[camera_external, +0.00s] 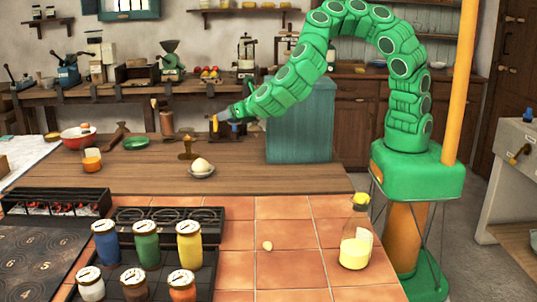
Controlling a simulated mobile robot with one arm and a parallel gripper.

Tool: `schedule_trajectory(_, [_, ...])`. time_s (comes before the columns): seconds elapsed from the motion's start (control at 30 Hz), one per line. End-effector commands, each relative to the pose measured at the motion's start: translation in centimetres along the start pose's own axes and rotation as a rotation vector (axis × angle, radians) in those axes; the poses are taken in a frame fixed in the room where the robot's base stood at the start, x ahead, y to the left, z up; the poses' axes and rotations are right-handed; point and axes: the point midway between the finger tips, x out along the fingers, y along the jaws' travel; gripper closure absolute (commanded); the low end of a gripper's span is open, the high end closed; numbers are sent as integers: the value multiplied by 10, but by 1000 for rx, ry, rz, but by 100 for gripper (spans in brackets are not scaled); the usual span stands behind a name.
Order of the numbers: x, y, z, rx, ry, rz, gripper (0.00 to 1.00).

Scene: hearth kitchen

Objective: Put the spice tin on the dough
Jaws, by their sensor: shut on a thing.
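My gripper (222,124) is at the end of the green arm, above the back part of the wooden worktop. It is small and dark in this view, and the fingers are hard to make out. It is shut on a small yellow-orange thing (214,123), which looks like the spice tin, though its shape is unclear. A pale, rounded lump that looks like the dough (202,163) sits in a small bowl (201,174) on the worktop. The held thing is above and behind it, slightly right, and apart from it.
A brass-coloured stand (188,149) is just behind the bowl. A green dish (136,143), orange cup (92,160) and red bowl (78,138) stand left. Lidded jars (146,245) and a glass jug (356,245) are in front. The worktop right of the bowl (280,178) is clear.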

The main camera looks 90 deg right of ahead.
Motion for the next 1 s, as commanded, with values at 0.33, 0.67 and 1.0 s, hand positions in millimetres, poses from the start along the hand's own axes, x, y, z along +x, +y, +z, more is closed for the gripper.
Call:
schedule_trajectory(0.33, [29,26,-4,-1,-6,-2,76])
schedule_trajectory(0.67, [55,50,-9,-1,-5,-2,76])
schedule_trajectory(1.0, [80,68,-26,0,-5,-2,76])
